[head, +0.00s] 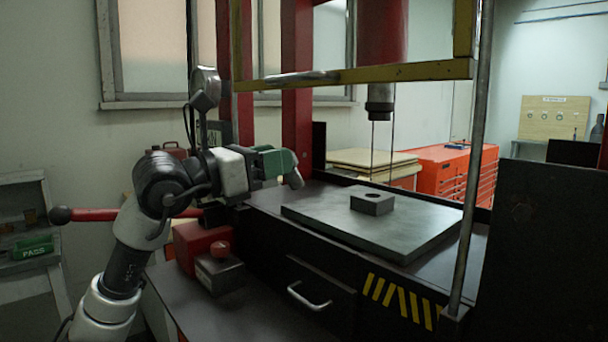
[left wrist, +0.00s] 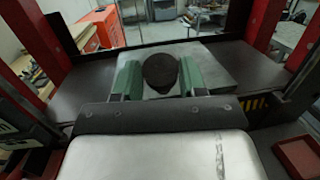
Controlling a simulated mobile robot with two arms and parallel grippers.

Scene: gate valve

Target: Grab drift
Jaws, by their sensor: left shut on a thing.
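My left gripper (head: 284,164) has green fingers and hangs at the left side of the press, above the bed's left edge. It is shut on the drift (head: 294,179), a short grey cylinder whose end sticks out past the fingers. In the left wrist view the drift (left wrist: 160,70) shows as a dark round shape between the two green fingers of the gripper (left wrist: 160,80). The drift is to the left of and above a dark block with a hole (head: 372,203), clear of it. My right gripper is not in view.
The block sits on a grey plate (head: 330,220) on the press bed. The press ram (head: 380,95) hangs above it. A yellow crossbar (head: 400,73) and steel rod (head: 470,180) stand in front. A red-knobbed block (head: 219,270) and red box (head: 195,240) lie lower left.

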